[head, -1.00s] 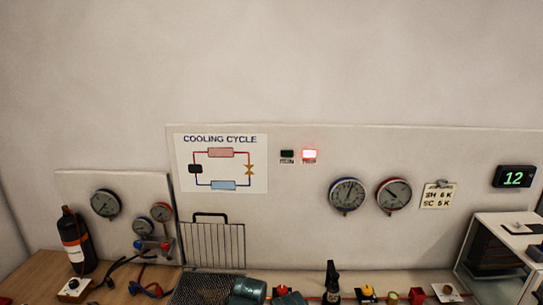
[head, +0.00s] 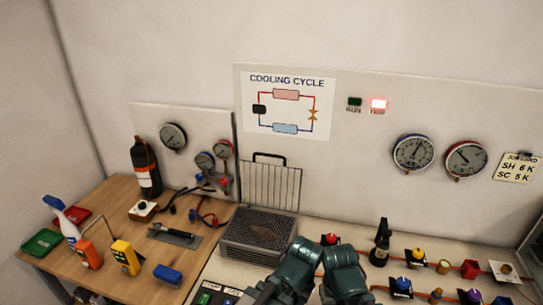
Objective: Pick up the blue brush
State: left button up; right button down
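A small blue block-shaped thing (head: 168,275), which looks like the blue brush, lies on the wooden table near its front edge at the lower left of the head view. Its bristles cannot be made out. Two dark teal rounded parts, which look like my own arm links, rise at the bottom middle, well to the right of the brush. No fingertips of my left or right gripper show. Nothing touches the brush.
A yellow meter (head: 125,257), an orange meter (head: 89,254) and a spray bottle (head: 63,219) stand left of the brush. A dark tool on a grey mat (head: 187,241) lies behind it. A mesh-topped box (head: 258,236) is to its right. Bare wood surrounds it.

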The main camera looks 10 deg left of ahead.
aim_at(167, 276)
jog(key=k+u, duration=0.1)
jog(key=u, duration=0.35)
jog(key=k+l+u, duration=0.1)
jog(key=u, duration=0.4)
jog(key=k+u, duration=0.1)
jog(key=u, duration=0.35)
